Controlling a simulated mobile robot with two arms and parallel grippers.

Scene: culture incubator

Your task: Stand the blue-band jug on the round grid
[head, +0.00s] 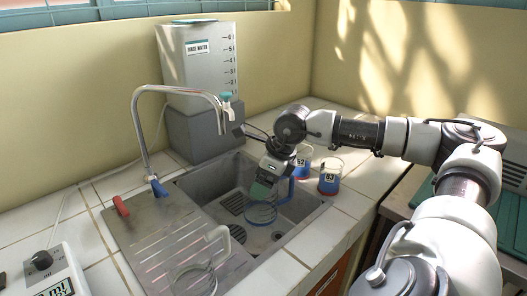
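The blue-band jug (262,214) is a clear vessel with a blue ring, in the sink at the centre of the head view. My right gripper (261,191) reaches down into the sink, with its green fingers at the jug's upper edge. The fingers overlap the jug, and I cannot tell whether they are closed on it. I cannot tell whether the jug's base touches the sink floor or a grid. My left gripper is not in view.
A clear jug with a pale handle (219,240) stands on the drainboard (150,240). The tap (140,125) arches behind the sink.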

